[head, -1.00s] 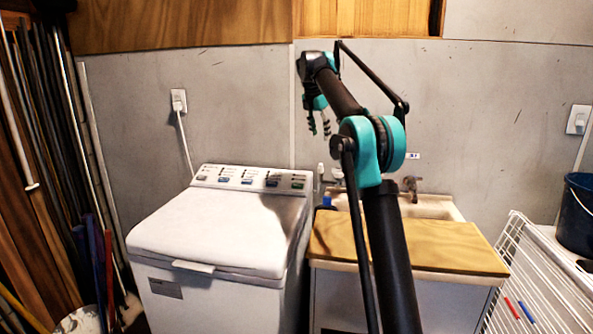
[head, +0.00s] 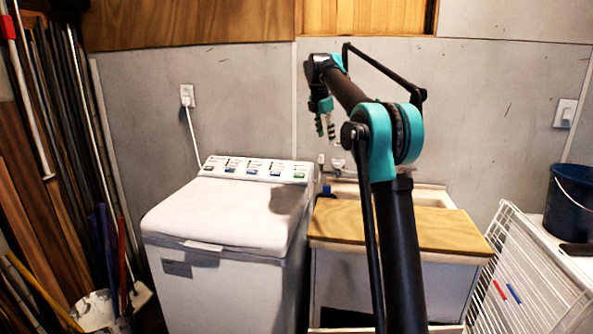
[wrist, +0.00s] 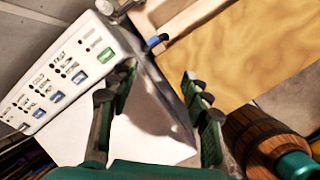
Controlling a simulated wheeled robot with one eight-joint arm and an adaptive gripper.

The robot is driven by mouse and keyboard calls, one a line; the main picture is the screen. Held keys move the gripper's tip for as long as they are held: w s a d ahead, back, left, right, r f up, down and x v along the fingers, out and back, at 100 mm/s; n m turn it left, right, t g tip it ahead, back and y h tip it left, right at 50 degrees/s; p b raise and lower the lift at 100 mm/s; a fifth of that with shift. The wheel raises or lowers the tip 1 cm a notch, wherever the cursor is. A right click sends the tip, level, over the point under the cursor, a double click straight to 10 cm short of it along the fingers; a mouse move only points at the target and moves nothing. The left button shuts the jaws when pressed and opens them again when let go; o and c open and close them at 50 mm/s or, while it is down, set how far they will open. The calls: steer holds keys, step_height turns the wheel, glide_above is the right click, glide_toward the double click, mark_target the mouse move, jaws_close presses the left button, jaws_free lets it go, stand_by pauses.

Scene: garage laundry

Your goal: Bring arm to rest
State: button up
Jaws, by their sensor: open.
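My gripper (head: 325,126) hangs from the end of my raised arm, in front of the grey wall and above the right rear of the washing machine. It points down and holds nothing. In the wrist view its two fingers (wrist: 160,110) are spread apart. Between and beyond them lie the white lid of the washing machine (wrist: 140,135) and its control panel with blue and green buttons (wrist: 62,75). The gripper is clear of the machine in the head view.
The washing machine (head: 225,215) stands left of a sink cabinet with a wooden board (head: 400,228). A white wire rack (head: 520,275) and a dark bucket (head: 570,205) are at right. Poles and planks (head: 60,150) lean at left. In the wrist view, a wooden barrel (wrist: 250,135) shows lower right.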

steer(key=s+d+f+m, duration=0.2)
steer(key=s+f+m, duration=0.6)
steer(key=s+f, duration=0.4)
steer(key=s+d+f+m+y, duration=0.1)
steer(key=s+d+f+m, duration=0.2)
steer(key=s+f+m, duration=0.5)
steer(key=s+d+f+m+y, duration=0.1)
steer(key=s+d+f+m, duration=0.2)
steer(key=s+f+m, duration=0.5)
steer(key=s+f, duration=0.4)
steer(key=s, duration=0.6)
steer(key=s+f, duration=0.5)
steer(key=s, duration=0.5)
steer(key=shift+s+t, duration=0.3)
steer(key=shift+t, duration=0.1)
steer(key=shift+o, duration=0.2)
steer(key=shift+d, duration=0.1)
